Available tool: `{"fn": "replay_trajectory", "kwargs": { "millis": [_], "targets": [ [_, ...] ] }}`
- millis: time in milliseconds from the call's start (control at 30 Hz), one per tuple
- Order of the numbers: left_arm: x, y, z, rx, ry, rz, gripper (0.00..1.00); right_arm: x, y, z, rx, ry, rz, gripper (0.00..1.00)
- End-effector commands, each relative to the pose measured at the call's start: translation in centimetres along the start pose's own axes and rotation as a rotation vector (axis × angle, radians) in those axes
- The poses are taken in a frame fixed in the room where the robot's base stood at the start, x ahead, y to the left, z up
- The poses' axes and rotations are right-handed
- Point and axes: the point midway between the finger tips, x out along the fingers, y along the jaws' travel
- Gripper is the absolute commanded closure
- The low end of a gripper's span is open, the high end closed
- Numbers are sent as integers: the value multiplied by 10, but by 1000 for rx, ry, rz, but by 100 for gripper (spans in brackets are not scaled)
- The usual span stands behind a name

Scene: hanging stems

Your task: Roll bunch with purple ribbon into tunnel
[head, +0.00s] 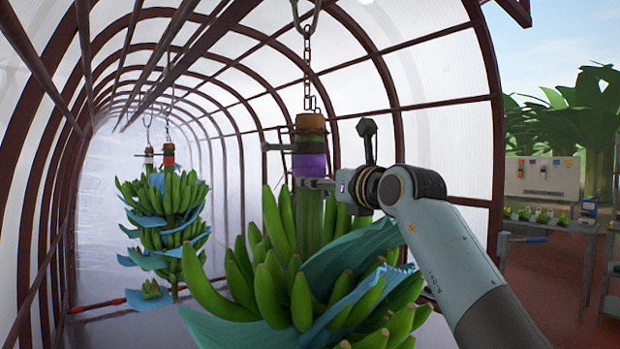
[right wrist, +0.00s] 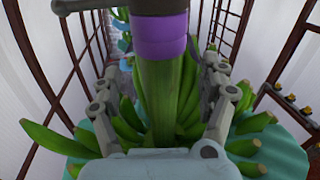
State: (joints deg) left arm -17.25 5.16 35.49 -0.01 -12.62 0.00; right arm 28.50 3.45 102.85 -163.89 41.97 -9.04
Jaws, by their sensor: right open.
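The bunch with the purple ribbon (head: 310,166) hangs upright by a chain from a hook, close in front of me. Its green bananas (head: 268,292) and blue sheets fill the lower middle of the head view. My right gripper (head: 312,184) is at its stem just below the ribbon. In the right wrist view the open fingers (right wrist: 160,103) stand on either side of the green stem (right wrist: 158,80), under the purple band (right wrist: 158,47). I cannot tell whether they touch it. The tunnel (head: 432,135) of dark red arches and whitish sheeting stretches ahead. My left gripper is not in view.
Two more bunches hang deeper in the tunnel at the left, one with a red ribbon (head: 168,157) and one with a white ribbon (head: 149,157). A red bar (head: 97,306) lies low across the left. A bench (head: 560,226) stands outside at the right. Overhead rails run inward.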

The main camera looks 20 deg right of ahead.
Motion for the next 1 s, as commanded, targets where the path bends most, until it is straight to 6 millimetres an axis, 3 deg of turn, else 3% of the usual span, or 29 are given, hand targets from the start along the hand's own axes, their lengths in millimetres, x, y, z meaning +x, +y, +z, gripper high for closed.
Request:
{"fn": "replay_trajectory", "kwargs": {
  "millis": [100, 333, 500, 767, 1000],
  "targets": [
    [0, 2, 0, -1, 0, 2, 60, 26, 1, 1, 2, 1, -1, 22],
    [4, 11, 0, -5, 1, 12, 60, 63, 0, 0, 1, 1, -5, 22],
    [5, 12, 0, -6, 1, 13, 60, 74, 0, 0, 0, 1, -6, 22],
    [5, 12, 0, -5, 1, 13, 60, 75, 0, 1, -1, 0, -6, 22],
    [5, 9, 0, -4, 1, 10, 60, 75, 0, 0, 0, 1, -6, 54]
  ]
}}
